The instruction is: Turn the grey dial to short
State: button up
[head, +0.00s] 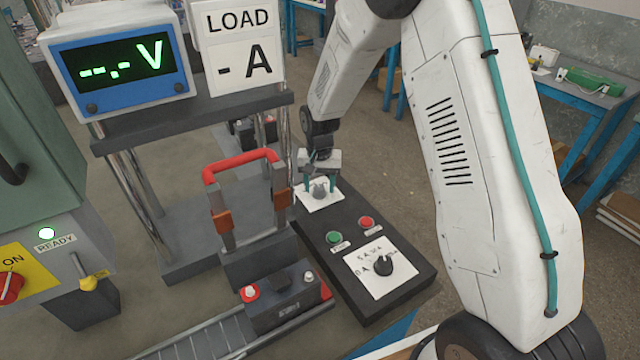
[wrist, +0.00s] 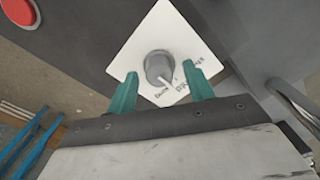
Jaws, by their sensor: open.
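The grey dial (head: 320,190) sits on a white label plate (head: 311,203) at the far end of the dark control panel. In the wrist view the dial (wrist: 160,69) shows a pale pointer line aimed toward the lower right, at the lettering on its plate (wrist: 141,43). The lettering is partly readable and partly blurred. My gripper (wrist: 162,84) is open, with one teal finger on each side of the dial's near side. The fingers look apart from the dial. In the head view my gripper (head: 320,178) is just above the dial.
The same panel (head: 372,214) holds a green button (head: 333,237), a red button (head: 366,222) and a black dial (head: 383,264). A red-handled lever (head: 240,163) stands left of it. A meter (head: 120,68) shows dashes and V. A battery (head: 285,303) sits in front.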

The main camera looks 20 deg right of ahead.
jog(key=c, duration=1)
jog(key=shift+n, duration=0.3)
jog(key=shift+o, duration=0.2)
jog(key=n, duration=0.4)
jog(key=shift+a, duration=0.1)
jog(key=shift+n, duration=2.1)
jog(key=o, duration=1)
jog(key=shift+c, duration=0.2)
